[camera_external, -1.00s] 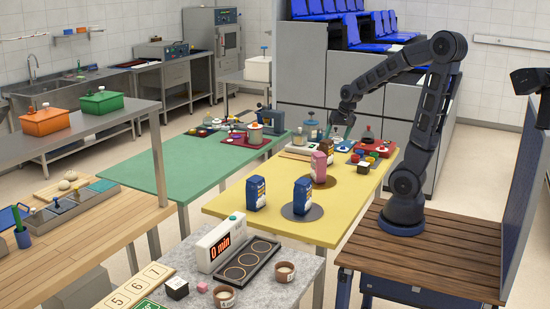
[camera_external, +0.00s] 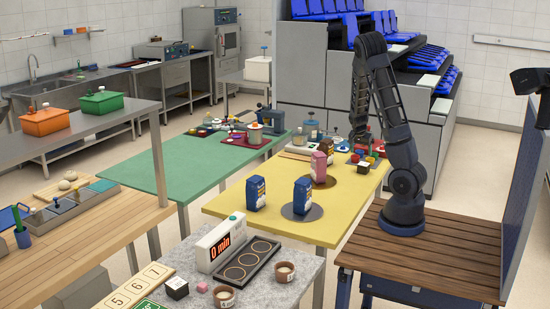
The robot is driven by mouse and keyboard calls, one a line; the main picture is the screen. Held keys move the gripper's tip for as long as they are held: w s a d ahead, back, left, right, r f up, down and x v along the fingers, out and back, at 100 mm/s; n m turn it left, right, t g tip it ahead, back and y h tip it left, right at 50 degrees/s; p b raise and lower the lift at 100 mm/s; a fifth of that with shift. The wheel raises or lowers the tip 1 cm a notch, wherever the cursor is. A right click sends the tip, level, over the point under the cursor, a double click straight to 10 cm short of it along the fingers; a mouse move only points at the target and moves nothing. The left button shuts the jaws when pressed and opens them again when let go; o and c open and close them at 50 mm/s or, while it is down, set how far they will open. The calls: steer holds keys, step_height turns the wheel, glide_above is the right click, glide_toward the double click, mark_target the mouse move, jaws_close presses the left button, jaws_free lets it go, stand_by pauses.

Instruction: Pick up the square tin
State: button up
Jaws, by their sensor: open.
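My gripper (camera_external: 360,147) hangs low over the far right part of the yellow table (camera_external: 235,227), above a crowded group of small items. It is small in this view; its jaws are open, and I see nothing held in them. I cannot pick out the square tin for certain among the small things there. A grey-blue container with a dark top (camera_external: 311,130) stands to the left of my gripper. A red tray (camera_external: 384,151) with small coloured blocks lies by the gripper, partly hidden by my arm.
Two blue packets (camera_external: 255,193) (camera_external: 302,196) stand toward the table's front, the right one on a grey disc. A pink packet (camera_external: 319,168) and a brown packet (camera_external: 327,148) stand behind. A green table (camera_external: 150,162) is left. The yellow table's right front is clear.

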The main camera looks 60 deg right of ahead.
mark_target(364, 164)
steer(key=shift+s+d+r+x, duration=0.1)
steer(key=shift+d+x, duration=0.1)
steer(key=shift+x, duration=1.75)
steer(key=shift+s+d+r+x, duration=0.1)
steer(key=shift+d+x, duration=0.1)
steer(key=shift+x, duration=1.75)
steer(key=shift+s+d+r+x, duration=0.1)
steer(key=shift+d+x, duration=0.1)
steer(key=shift+x, duration=1.75)
steer(key=c, duration=1.2)
steer(key=shift+r, duration=0.1)
